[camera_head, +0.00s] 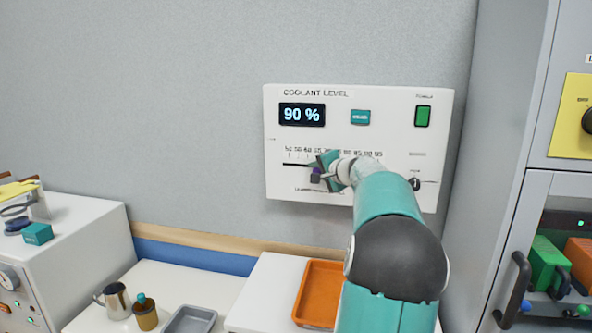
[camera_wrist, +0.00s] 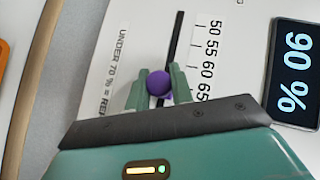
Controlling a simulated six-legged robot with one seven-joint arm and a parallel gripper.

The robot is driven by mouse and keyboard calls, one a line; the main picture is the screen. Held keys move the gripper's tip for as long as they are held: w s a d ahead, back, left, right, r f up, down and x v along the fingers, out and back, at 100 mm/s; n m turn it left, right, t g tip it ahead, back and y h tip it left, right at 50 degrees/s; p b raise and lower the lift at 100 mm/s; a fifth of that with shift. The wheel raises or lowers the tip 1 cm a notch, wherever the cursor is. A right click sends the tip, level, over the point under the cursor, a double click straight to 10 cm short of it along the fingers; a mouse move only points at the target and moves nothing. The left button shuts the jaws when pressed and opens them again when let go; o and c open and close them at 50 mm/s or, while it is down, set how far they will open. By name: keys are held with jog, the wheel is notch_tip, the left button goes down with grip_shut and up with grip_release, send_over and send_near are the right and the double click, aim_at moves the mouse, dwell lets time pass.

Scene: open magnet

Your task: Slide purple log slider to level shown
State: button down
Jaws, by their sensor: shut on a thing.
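The purple slider knob (camera_wrist: 158,83) sits on a dark slot in the white coolant level panel (camera_head: 350,109). In the head view, the purple knob (camera_head: 316,175) shows just left of my gripper (camera_head: 325,170). My gripper also shows in the wrist view (camera_wrist: 158,86), its two green fingers shut on the knob from both sides. The display (camera_head: 302,114) reads 90 %. The scale (camera_wrist: 213,62) shows 50, 55, 60 and 65 in the wrist view; the knob is near the 60 to 65 marks. My arm hides part of the scale in the head view.
The panel also has a teal button (camera_head: 360,117), a green switch (camera_head: 422,116) and a small black knob (camera_head: 415,184). Below are an orange tray (camera_head: 320,290), a grey tray (camera_head: 190,320) and a metal jug (camera_head: 115,300). A grey cabinet (camera_head: 500,130) stands close on the right.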

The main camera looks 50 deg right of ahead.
jog(key=s+d, duration=0.2)
jog(key=s, duration=0.4)
jog(key=s+d, duration=0.3)
jog(key=s, duration=0.4)
jog(key=shift+s+d, duration=0.2)
jog(key=shift+d, duration=0.15)
jog(key=c, duration=1.2)
grip_release()
jog(key=v, duration=1.3)
jog(key=shift+s+a, duration=0.15)
jog(key=shift+s, duration=0.15)
jog(key=shift+r, duration=0.15)
